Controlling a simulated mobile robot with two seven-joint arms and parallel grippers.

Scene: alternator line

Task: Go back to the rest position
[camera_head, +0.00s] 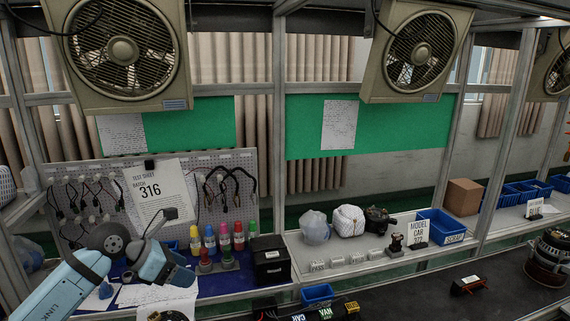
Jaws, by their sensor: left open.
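My left arm comes in from the lower left, pale blue with dark joints. My left gripper (180,276) is at its end, over the left part of the bench, in front of the pegboard (205,165) and left of the black box (271,260). Its fingers are small and partly hidden by the wrist; it is open and I see nothing held in it. My right gripper is not in view.
Coloured bottles (224,237) stand close right of my left gripper. A test sheet (158,193) hangs behind it. A blue bin (440,227) and brown box (463,197) stand on the right shelf. A dark conveyor (420,297) crosses the front right.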

